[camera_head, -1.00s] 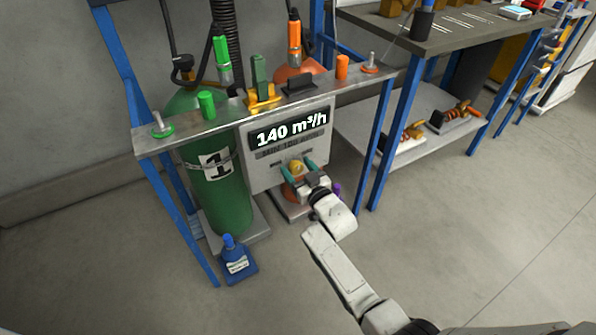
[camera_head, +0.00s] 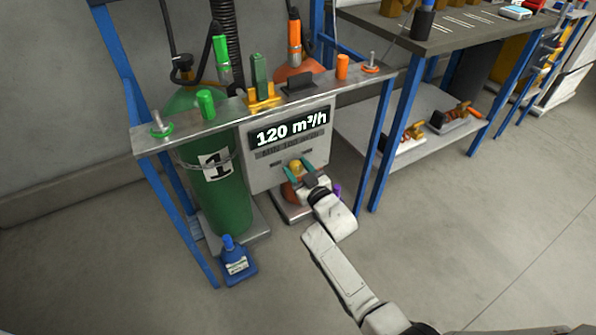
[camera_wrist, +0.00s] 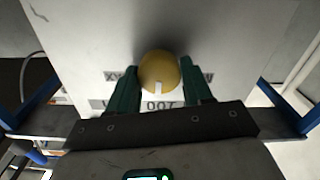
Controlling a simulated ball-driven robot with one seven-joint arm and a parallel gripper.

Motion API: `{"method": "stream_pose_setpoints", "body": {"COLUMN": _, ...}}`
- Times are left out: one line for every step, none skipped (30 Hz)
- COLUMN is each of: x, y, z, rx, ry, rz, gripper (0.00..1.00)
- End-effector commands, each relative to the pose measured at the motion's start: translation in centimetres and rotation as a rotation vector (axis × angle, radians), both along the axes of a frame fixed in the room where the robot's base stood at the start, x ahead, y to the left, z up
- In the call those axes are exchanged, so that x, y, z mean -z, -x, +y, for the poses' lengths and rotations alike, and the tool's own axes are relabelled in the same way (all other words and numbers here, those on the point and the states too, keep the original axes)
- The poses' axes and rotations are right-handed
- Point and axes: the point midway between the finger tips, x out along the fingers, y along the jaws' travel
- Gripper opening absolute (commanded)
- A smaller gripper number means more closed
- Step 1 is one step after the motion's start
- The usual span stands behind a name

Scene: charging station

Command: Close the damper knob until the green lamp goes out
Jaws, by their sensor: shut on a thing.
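The damper knob (camera_wrist: 159,68) is a round yellow knob on the front of the grey panel (camera_head: 259,177). In the wrist view it has a white mark pointing down towards the printed "007". My gripper (camera_wrist: 160,63) is shut on the knob, with one green finger on each side of it. In the head view my gripper (camera_head: 303,169) is at the panel's lower part, around the knob (camera_head: 296,167). The display (camera_head: 291,128) above it reads 120 m³/h. I cannot make out a lit green lamp on the panel.
A green cylinder (camera_head: 222,200) marked 1 stands left of the panel. A blue bottle (camera_head: 236,262) is on the floor in front. Blue frame legs (camera_head: 374,150) flank the panel. A workbench (camera_head: 450,30) stands at the right. The floor at right is clear.

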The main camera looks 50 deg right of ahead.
Motion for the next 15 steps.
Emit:
{"method": "stream_pose_setpoints", "body": {"x": 0.27, "y": -0.01, "z": 0.11, "rx": -0.001, "ry": 0.040, "rz": 0.011, "gripper": 0.19}}
{"method": "stream_pose_setpoints", "body": {"x": 0.22, "y": -0.01, "z": 0.10, "rx": -0.001, "ry": 0.059, "rz": 0.016, "gripper": 0.19}}
{"method": "stream_pose_setpoints", "body": {"x": 0.17, "y": 0.00, "z": 0.08, "rx": 0.000, "ry": 0.080, "rz": 0.022, "gripper": 0.19}}
{"method": "stream_pose_setpoints", "body": {"x": 0.12, "y": 0.01, "z": 0.06, "rx": 0.000, "ry": 0.091, "rz": 0.025, "gripper": 0.19}}
{"method": "stream_pose_setpoints", "body": {"x": 0.09, "y": 0.01, "z": 0.06, "rx": 0.000, "ry": 0.097, "rz": 0.027, "gripper": 0.19}}
{"method": "stream_pose_setpoints", "body": {"x": 0.05, "y": 0.01, "z": 0.06, "rx": 0.000, "ry": 0.102, "rz": 0.028, "gripper": 0.19}}
{"method": "stream_pose_setpoints", "body": {"x": 0.03, "y": 0.02, "z": 0.05, "rx": 0.000, "ry": 0.103, "rz": 0.029, "gripper": 0.19}}
{"method": "stream_pose_setpoints", "body": {"x": 0.02, "y": 0.02, "z": 0.04, "rx": 0.000, "ry": 0.103, "rz": 0.029, "gripper": 0.19}}
{"method": "stream_pose_setpoints", "body": {"x": 0.02, "y": 0.02, "z": 0.05, "rx": 0.000, "ry": 0.102, "rz": 0.029, "gripper": 0.19}}
{"method": "stream_pose_setpoints", "body": {"x": 0.02, "y": 0.02, "z": 0.05, "rx": 0.000, "ry": 0.102, "rz": 0.029, "gripper": 0.19}}
{"method": "stream_pose_setpoints", "body": {"x": 0.02, "y": 0.02, "z": 0.05, "rx": 0.000, "ry": 0.102, "rz": 0.029, "gripper": 0.19}}
{"method": "stream_pose_setpoints", "body": {"x": 0.03, "y": 0.02, "z": 0.05, "rx": 0.000, "ry": 0.101, "rz": 0.029, "gripper": 0.19}}
{"method": "stream_pose_setpoints", "body": {"x": 0.03, "y": 0.02, "z": 0.05, "rx": 0.000, "ry": 0.101, "rz": 0.029, "gripper": 0.51}}
{"method": "stream_pose_setpoints", "body": {"x": 0.03, "y": 0.02, "z": 0.05, "rx": 0.000, "ry": 0.101, "rz": 0.029, "gripper": 0.54}}
{"method": "stream_pose_setpoints", "body": {"x": 0.03, "y": 0.02, "z": 0.05, "rx": 0.000, "ry": 0.101, "rz": 0.029, "gripper": 0.57}}
